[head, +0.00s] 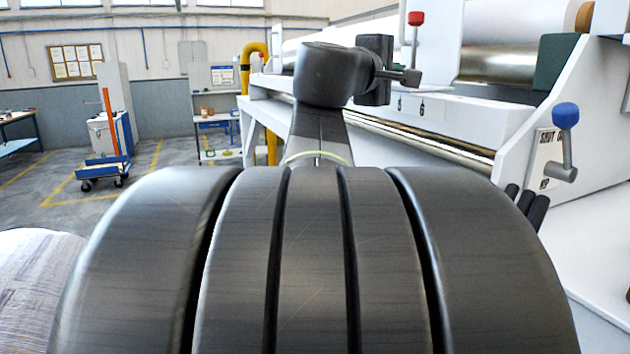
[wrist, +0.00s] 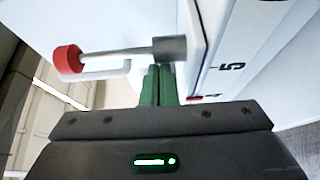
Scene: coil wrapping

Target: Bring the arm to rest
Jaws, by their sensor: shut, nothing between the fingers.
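My arm rises behind the dark rounded bands in the head view and bends to the right at its top. The red knob also shows in the head view (head: 416,18), above and right of my wrist.
Dark rounded bands (head: 320,260) fill the foreground. The white machine (head: 480,115) with a shiny roller stands close on the right, with a blue-knobbed lever (head: 566,115). A pale round coil (head: 35,280) is at lower left. A blue cart (head: 103,165) stands farther back on open floor.

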